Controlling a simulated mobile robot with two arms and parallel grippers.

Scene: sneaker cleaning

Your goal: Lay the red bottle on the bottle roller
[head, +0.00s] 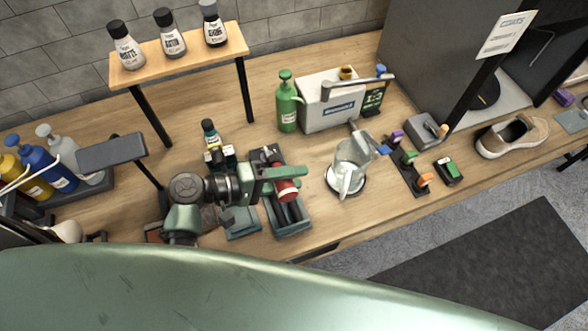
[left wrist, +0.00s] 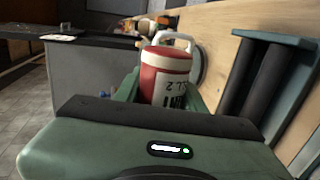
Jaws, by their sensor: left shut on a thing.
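The red bottle (head: 285,190) has a pale label and is held between the fingers of my left gripper (head: 283,182). In the left wrist view the red bottle (left wrist: 166,75) shows its red body, white label and a pale top between the green fingers (left wrist: 162,92). The bottle roller (head: 292,228), a green tray with dark rollers, lies on the bench under and in front of the bottle in the head view. In the left wrist view the roller (left wrist: 270,85) is at the right, apart from the bottle. My right gripper is in neither view.
A glass pitcher (head: 350,165) stands right of the roller. A green bottle (head: 287,103) and a white box (head: 332,103) stand behind. Small dark bottles (head: 213,142) are close behind my left arm. A raised shelf (head: 180,57) holds several bottles.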

